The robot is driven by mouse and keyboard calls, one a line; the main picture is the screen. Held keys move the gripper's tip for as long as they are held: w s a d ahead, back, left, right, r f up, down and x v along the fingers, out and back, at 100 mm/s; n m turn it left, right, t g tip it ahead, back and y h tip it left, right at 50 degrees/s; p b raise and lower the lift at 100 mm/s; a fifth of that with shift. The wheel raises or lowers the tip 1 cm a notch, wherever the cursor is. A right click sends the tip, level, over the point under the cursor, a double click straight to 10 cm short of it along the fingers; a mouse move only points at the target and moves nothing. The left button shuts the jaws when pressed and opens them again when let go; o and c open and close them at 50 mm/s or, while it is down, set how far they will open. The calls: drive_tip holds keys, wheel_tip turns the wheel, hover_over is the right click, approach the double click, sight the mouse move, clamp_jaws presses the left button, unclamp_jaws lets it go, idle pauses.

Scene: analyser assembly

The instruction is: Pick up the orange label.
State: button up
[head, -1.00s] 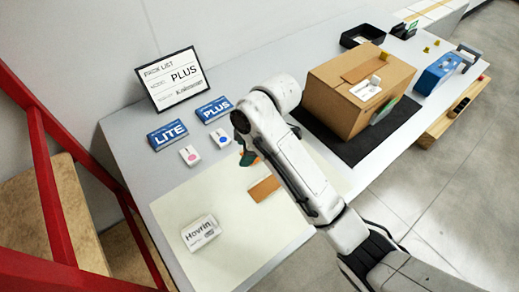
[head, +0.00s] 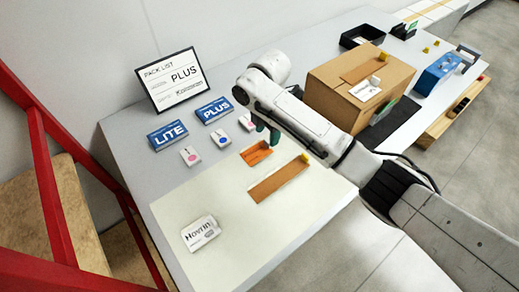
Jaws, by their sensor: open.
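A small orange piece (head: 256,153), which looks like the orange label, lies near the back edge of the cream mat (head: 225,265). A longer brown-orange strip (head: 277,181) lies in front of it, with a small yellow piece (head: 305,158) at its far right end. My gripper (head: 266,134) has dark green fingers pointing down, open, just behind and above the small orange piece. It appears to hold nothing. The gap between the fingers is hard to make out.
A white box (head: 201,234) lies on the mat. Blue LITE (head: 168,135) and PLUS (head: 215,110) boxes, several small white cards and a pack list sign (head: 172,81) stand behind. A cardboard box (head: 335,103) is right of my arm. The mat's front is clear.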

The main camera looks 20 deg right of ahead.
sight(267, 141)
drive_tip(key=shift+w+d+f, duration=0.1)
drive_tip(key=shift+w+f, duration=0.05)
drive_tip(key=shift+f, duration=1.15)
drive_tip(key=shift+w+f, duration=0.15)
drive_tip(key=shift+f, duration=1.15)
clamp_jaws()
drive_tip(key=shift+r, duration=0.1)
